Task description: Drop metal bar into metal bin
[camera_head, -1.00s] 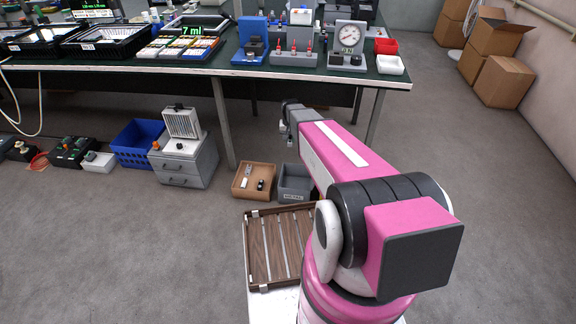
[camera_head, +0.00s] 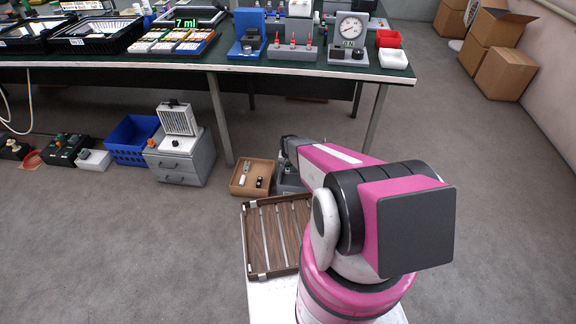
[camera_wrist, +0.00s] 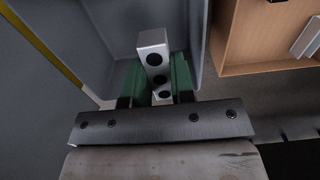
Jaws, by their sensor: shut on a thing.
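The metal bar (camera_wrist: 153,45) is a short silver block with dark round holes. It shows in the wrist view between the green fingertips of my gripper (camera_wrist: 155,78), which is shut on it. Around and beneath the bar in that view are the grey walls of the metal bin (camera_wrist: 97,50). In the head view the bin (camera_head: 290,183) stands on the floor, mostly hidden under my arm's end. My gripper's fingers are hidden in the head view. I cannot tell how far the bar is above the bin's floor.
A brown wooden box (camera_head: 253,190) with small parts stands just left of the bin; it also shows in the wrist view (camera_wrist: 237,58). A slatted wooden tray (camera_head: 262,270) lies nearer. A grey drawer cabinet (camera_head: 186,165) stands left. The workbench (camera_head: 300,72) is behind.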

